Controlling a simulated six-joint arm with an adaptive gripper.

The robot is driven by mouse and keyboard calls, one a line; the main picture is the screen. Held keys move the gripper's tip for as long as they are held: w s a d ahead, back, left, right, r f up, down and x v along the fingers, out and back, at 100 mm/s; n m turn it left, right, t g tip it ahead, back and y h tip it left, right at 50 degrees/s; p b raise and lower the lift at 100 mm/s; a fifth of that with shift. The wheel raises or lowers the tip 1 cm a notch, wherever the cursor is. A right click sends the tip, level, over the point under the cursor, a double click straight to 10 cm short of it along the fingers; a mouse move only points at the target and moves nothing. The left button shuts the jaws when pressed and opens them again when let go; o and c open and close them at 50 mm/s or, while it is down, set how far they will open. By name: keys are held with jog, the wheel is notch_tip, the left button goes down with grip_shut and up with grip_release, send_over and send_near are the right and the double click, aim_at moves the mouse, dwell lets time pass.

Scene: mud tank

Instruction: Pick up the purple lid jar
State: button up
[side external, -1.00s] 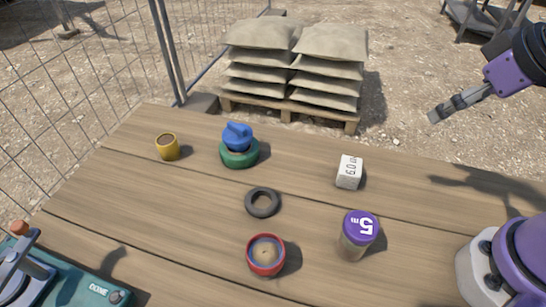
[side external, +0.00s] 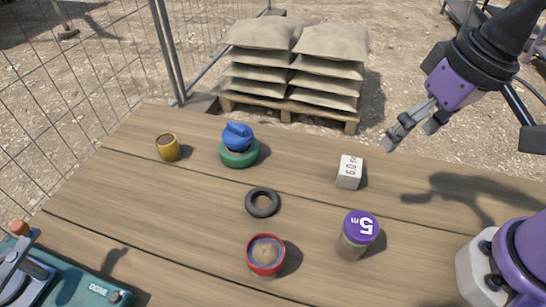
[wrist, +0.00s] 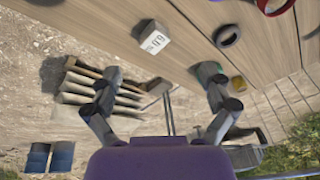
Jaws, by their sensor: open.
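The purple lid jar (side external: 359,237) stands upright on the wooden table at the right front, with "5 m" in white on its lid. My gripper (side external: 411,131) is open and empty, in the air beyond the table's right back part, up and right of the jar. In the wrist view my two fingers (wrist: 160,88) are spread apart with nothing between them. The jar cannot be made out in the wrist view.
A white block marked 6.0 (side external: 349,172) stands behind the jar. A black ring (side external: 262,202) and a red-rimmed pot (side external: 266,255) are left of it. A blue object on a green ring (side external: 239,156) and a yellow cup (side external: 168,147) stand farther left. Stacked sacks (side external: 295,65) are behind the table.

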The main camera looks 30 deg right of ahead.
aim_at(362, 226)
jog(key=s+a+f, duration=0.1)
jog(key=a, duration=0.1)
jog(key=s+a+g, duration=0.1)
jog(key=a, duration=0.2)
jog(key=s+a+f+g, duration=0.1)
jog(key=a, duration=0.2)
jog(key=shift+f+h, duration=0.3)
jog(key=shift+h, duration=0.1)
jog(key=shift+g, duration=0.3)
jog(key=f, duration=0.4)
jog(key=shift+s+a+f, duration=0.3)
jog(key=shift+a, duration=0.05)
notch_tip(362, 226, down, 6)
jog(key=shift+f, duration=0.1)
jog(key=c, duration=1.3)
